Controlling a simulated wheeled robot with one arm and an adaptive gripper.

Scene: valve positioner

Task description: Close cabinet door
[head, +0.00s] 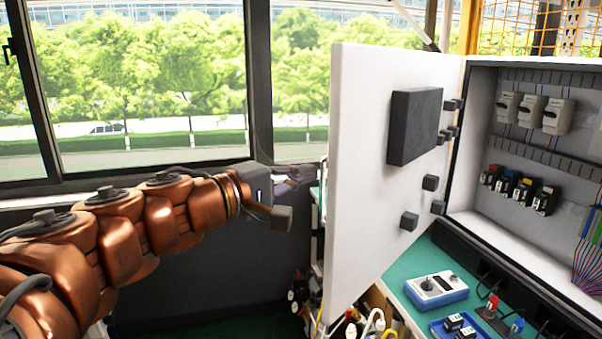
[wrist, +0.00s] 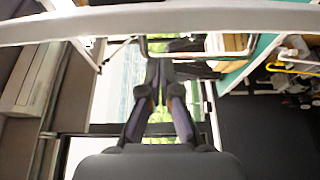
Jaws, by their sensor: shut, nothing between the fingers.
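The white cabinet door (head: 350,170) stands swung open in the head view, hinged at its right side next to the cabinet (head: 530,150). Its inner face carries a black box and several small dark blocks. My gripper (head: 300,178) is left of the door's free edge, at about mid-height. Its tips end close to the door's outer side; I cannot tell whether they touch it. In the wrist view the fingers (wrist: 160,68) are together, with nothing between them. A pale bar (wrist: 160,22) crosses the top of that view, perhaps the door's edge.
A green-topped bench (head: 400,285) below the door holds a blue-and-white device (head: 436,289) and a blue tray (head: 462,327). Cables and tools (head: 360,322) cluster under the door. Windows (head: 150,90) line the back. The space left of the door holds my arm.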

